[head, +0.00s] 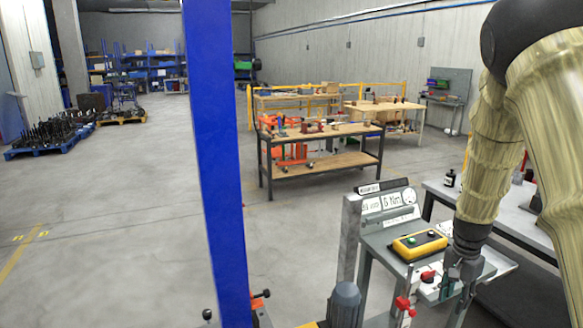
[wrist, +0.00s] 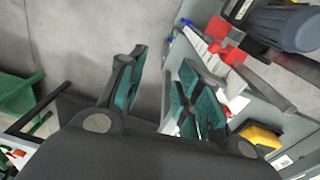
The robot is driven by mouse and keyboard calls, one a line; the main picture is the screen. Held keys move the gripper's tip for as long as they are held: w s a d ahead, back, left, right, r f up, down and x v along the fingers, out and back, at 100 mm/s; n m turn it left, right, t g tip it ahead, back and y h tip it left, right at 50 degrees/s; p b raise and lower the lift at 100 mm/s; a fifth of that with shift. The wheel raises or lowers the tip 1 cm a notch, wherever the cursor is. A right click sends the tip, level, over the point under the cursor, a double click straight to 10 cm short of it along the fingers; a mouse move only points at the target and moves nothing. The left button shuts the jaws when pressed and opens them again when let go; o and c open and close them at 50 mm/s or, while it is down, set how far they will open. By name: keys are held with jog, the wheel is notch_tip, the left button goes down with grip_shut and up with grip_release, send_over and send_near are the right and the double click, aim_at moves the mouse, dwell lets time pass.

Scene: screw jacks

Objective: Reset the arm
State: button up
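My arm comes down from the upper right in the head view. My gripper (head: 464,280) hangs at its end, over or beside a grey work stand. In the wrist view my gripper (wrist: 163,75) has its two dark fingers with teal pads spread apart, with nothing between them. Grey floor and the edge of the stand show beyond the fingers. I cannot tell exactly how high the fingertips are above the stand.
A yellow control box (head: 419,244) with buttons sits on the stand. Red clamps (head: 403,305) and a grey motor (head: 344,302) are near its front. A blue post (head: 215,150) stands left of centre. A wooden-topped workbench (head: 320,133) is behind. The floor at left is open.

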jog(key=s+a+f+n+b, duration=0.1)
jog(key=s+a+f, duration=0.15)
jog(key=f, duration=0.45)
jog(key=s+a+f+n, duration=0.1)
jog(key=s+f+n, duration=0.1)
jog(key=s+f, duration=0.3)
jog(key=s+a+f+n+b, duration=0.1)
jog(key=s+f, duration=0.2)
jog(key=f, duration=0.5)
jog(key=s+a+f+n+b, duration=0.1)
jog(key=s+a+f+n, duration=0.1)
jog(key=s+a+f, duration=0.3)
jog(key=s+a+f+n+b, duration=0.1)
jog(key=s+a+f+n, duration=0.2)
jog(key=s, duration=1)
jog(key=s+a+f+n+b, duration=0.1)
jog(key=s+a+f+n, duration=0.2)
jog(key=s+a+f, duration=0.4)
jog(key=s+f, duration=0.3)
jog(key=shift+a+y, duration=0.2)
jog(key=shift+y, duration=0.1)
jog(key=shift+f, duration=0.15)
